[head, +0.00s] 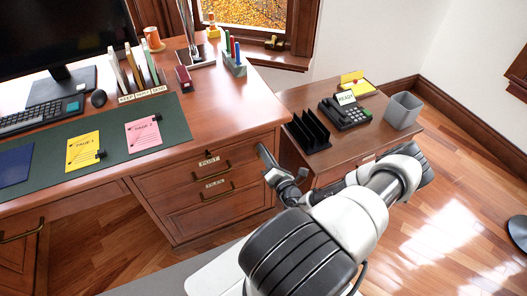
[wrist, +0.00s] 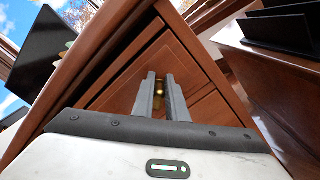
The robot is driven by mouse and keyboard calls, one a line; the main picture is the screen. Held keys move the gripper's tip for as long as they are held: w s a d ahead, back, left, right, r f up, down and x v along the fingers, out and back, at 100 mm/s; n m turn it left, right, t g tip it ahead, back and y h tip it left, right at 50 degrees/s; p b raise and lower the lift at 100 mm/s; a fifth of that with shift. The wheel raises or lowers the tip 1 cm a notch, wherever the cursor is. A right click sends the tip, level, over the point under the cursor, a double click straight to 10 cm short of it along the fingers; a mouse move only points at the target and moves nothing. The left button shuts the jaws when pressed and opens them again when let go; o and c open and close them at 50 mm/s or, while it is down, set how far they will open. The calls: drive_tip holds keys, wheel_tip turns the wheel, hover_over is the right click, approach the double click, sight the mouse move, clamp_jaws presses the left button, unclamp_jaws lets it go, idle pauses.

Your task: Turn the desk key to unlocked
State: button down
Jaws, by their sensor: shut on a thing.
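My gripper (wrist: 160,92) is at the front of the wooden desk (head: 225,105), by the right end of its top drawer.
The desk drawers (head: 218,195) have brass handles and labels. A lower side table (head: 362,138) to the right holds a black file rack (head: 308,132), a phone (head: 345,112) and a grey bin (head: 403,110). Open wooden floor (head: 455,190) lies on the right.

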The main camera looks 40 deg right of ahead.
drive_tip(key=m, duration=0.3)
drive_tip(key=f+m, duration=0.1)
drive_tip(key=m, duration=0.2)
drive_tip(key=shift+d+b, duration=0.15)
drive_tip(key=shift+b, duration=0.15)
drive_tip(key=shift+m, duration=0.4)
drive_tip(key=c, duration=1.8)
unclamp_jaws()
drive_tip(key=shift+o, duration=0.2)
drive_tip(key=shift+s+r, duration=0.1)
drive_tip(key=p+v, duration=0.1)
drive_tip(key=v, duration=1.6)
drive_tip(key=shift+p, duration=0.4)
drive_tip(key=shift+s, duration=0.1)
